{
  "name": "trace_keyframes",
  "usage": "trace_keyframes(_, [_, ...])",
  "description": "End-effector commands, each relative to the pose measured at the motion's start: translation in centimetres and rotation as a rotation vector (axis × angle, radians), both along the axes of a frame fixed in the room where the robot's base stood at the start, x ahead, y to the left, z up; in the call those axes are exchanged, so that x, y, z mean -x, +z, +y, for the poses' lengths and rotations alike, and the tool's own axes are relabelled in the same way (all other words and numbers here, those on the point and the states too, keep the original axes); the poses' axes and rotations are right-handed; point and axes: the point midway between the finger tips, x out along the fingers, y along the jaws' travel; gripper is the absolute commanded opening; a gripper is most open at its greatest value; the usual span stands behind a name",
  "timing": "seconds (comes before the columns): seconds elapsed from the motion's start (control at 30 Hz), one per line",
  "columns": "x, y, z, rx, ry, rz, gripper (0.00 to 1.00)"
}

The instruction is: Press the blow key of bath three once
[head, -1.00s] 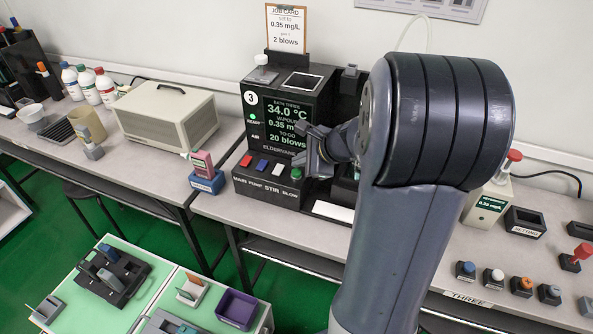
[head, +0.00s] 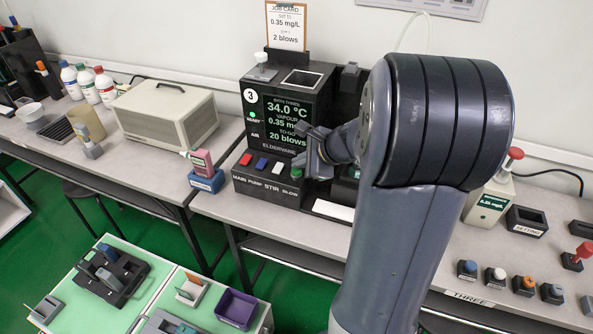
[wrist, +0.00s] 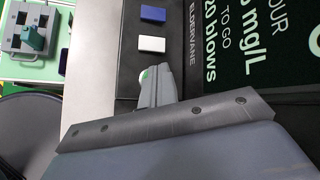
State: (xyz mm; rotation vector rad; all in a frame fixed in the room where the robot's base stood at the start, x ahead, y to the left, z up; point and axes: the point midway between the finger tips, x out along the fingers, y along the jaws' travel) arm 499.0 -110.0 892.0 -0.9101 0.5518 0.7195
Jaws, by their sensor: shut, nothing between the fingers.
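Bath three (head: 252,125) is a black unit with a "3" badge. Its screen (head: 284,120) reads 34.0 °C and "to go 20 blows". On its front ledge are a red main key (head: 246,160), a blue pump key, a white stir key (wrist: 152,44) and a green blow key (head: 296,174). My gripper (head: 301,160) is shut and empty, its tip right at the green key. In the wrist view the fingertips (wrist: 155,80) cover most of the green key (wrist: 144,75). I cannot tell whether they touch it.
A job card (head: 286,28) above the unit reads 0.35 mg/L and 2 blows. A pink bottle in a blue holder (head: 206,181) stands left of the unit.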

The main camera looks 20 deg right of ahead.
Motion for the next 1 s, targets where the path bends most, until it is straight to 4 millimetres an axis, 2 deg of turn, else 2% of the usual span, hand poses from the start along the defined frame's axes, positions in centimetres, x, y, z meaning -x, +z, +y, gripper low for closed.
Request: trace_keyframes(1.0, [0.01, -0.87, 0.0, 0.0, 0.0, 0.0, 0.0])
